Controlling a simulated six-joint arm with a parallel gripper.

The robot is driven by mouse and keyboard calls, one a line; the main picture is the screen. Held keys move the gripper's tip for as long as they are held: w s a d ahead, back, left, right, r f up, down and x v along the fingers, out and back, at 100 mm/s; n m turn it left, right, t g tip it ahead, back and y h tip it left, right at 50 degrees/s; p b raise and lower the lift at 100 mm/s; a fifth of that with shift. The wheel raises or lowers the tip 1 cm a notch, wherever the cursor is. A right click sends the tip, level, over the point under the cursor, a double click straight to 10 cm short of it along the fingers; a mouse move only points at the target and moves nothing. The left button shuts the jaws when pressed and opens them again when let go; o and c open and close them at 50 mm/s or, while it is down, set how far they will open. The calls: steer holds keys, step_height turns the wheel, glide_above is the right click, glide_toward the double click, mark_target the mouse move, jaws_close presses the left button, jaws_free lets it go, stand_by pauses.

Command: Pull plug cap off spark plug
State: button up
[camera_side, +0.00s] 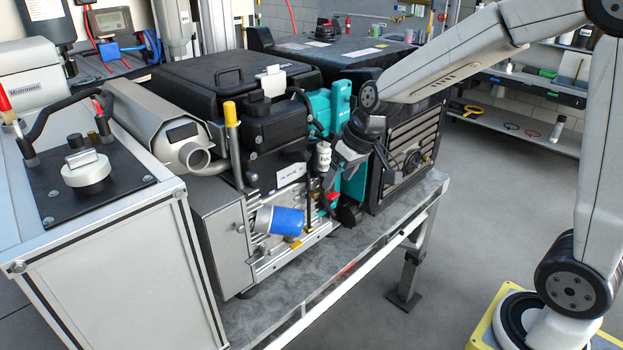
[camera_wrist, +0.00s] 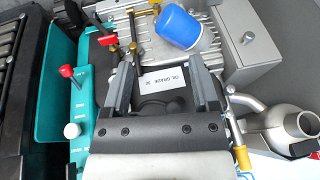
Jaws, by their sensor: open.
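My gripper (camera_wrist: 162,62) is open, with its two grey fingers spread and nothing held between them. In the side view my gripper (camera_side: 334,174) is at the front of the engine, close to the teal housing (camera_side: 342,103). In the wrist view dark rounded parts (camera_wrist: 160,104) lie between the fingers, partly hidden by the gripper's body. I cannot tell whether one is the plug cap. No spark plug is clearly visible. A white label (camera_wrist: 163,80) reading "OIL GRADE 30" shows beyond the dark parts.
A blue cylinder (camera_side: 281,220) sticks out low on the engine. A red knob (camera_wrist: 66,71) and a white knob (camera_wrist: 72,130) stand on the teal part. A yellow-topped handle (camera_side: 231,115) and a silver pipe (camera_side: 190,153) are to the left. The floor in front is clear.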

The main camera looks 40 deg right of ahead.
steer(key=n+t+y, duration=0.1)
steer(key=y, duration=0.1)
glide_toward(296, 152)
step_height(296, 152, down, 2)
steer(key=shift+w+a+f, duration=0.2)
steer(key=shift+w, duration=0.25)
steer(key=shift+f, duration=0.1)
steer(key=shift+x, duration=3.8)
steer(key=shift+w, duration=0.15)
jaws_close()
